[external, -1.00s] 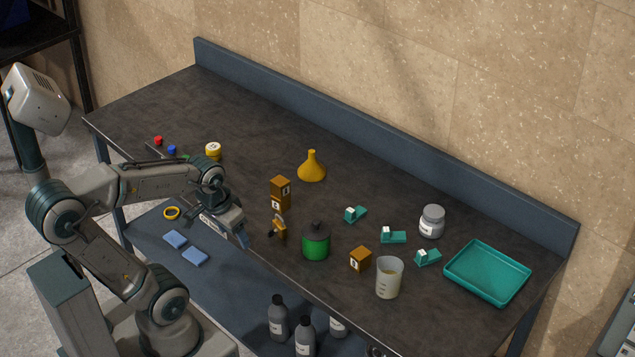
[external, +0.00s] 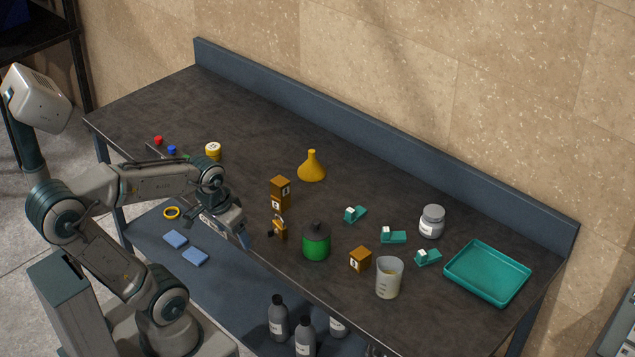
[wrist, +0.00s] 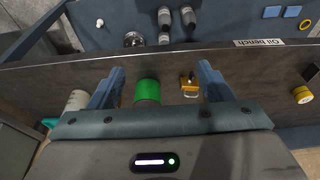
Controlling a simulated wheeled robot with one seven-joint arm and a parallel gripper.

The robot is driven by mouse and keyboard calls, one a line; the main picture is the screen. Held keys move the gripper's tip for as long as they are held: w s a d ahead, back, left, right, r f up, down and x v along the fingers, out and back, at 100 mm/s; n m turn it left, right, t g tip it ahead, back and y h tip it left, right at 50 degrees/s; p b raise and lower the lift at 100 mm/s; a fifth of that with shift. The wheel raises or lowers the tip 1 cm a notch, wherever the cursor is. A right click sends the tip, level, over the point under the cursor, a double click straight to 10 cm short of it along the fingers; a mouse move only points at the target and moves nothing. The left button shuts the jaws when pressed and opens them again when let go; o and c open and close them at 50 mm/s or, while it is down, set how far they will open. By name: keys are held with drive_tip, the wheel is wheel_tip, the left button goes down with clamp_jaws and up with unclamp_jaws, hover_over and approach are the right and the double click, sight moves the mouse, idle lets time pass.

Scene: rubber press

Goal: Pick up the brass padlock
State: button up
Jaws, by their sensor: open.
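The brass padlock (external: 280,230), a small golden body with a grey shackle, is on the dark bench top near its front edge, between a stack of brown blocks and the green jar. My gripper (external: 243,240) is open and empty, left of the padlock at the front edge, apart from it. In the wrist view the padlock (wrist: 188,84) shows between the two blue fingers of my gripper (wrist: 161,72), closer to the right finger. Part of its shackle shows below its body there.
The green jar (external: 316,243) stands close right of the padlock. The brown block stack (external: 280,192) is just behind it. A brown cube (external: 360,259) and a beaker (external: 389,278) stand farther right. A yellow funnel (external: 311,168) is behind. The bench at back left is clear.

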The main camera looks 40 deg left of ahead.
drive_tip(key=m+g, duration=0.2)
drive_tip(key=g, duration=0.1)
hover_over(279, 216)
drive_tip(key=f, duration=0.2)
wheel_tip(279, 216, down, 14)
drive_tip(key=p, duration=0.2)
drive_tip(key=shift+r+p, duration=0.15)
drive_tip(key=shift+p, duration=0.2)
drive_tip(key=c, duration=1.2)
